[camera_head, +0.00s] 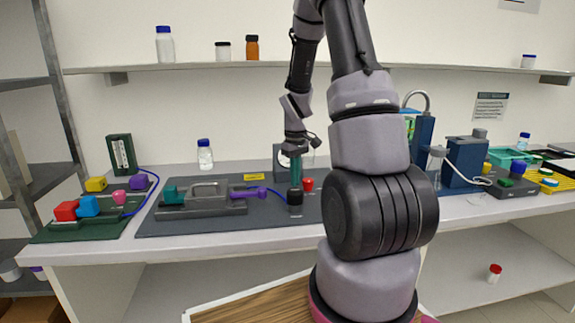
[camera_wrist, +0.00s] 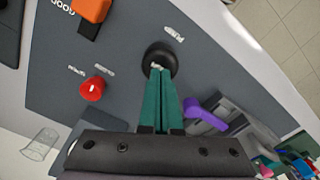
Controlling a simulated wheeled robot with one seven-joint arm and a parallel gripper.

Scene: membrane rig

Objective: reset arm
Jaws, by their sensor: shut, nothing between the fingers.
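My gripper (camera_head: 296,182) hangs fingers-down over the dark grey rig panel (camera_head: 180,227), left of my arm's base in the head view. In the wrist view its two teal fingers (camera_wrist: 160,72) lie close together, shut with nothing between them. The tips are at or just above a black round knob (camera_wrist: 165,52). I cannot tell whether they touch it. The knob also shows in the head view (camera_head: 295,198), just below the fingers. A red button (camera_wrist: 92,89) sits beside it and also shows in the head view (camera_head: 308,184).
A purple lever (camera_head: 248,193) and a grey clamp fixture (camera_head: 205,201) are left of the knob. An orange block (camera_wrist: 91,9) and a clear cup (camera_wrist: 41,144) show in the wrist view. A shelf (camera_head: 190,66) with bottles runs behind. Blue equipment (camera_head: 462,163) stands right.

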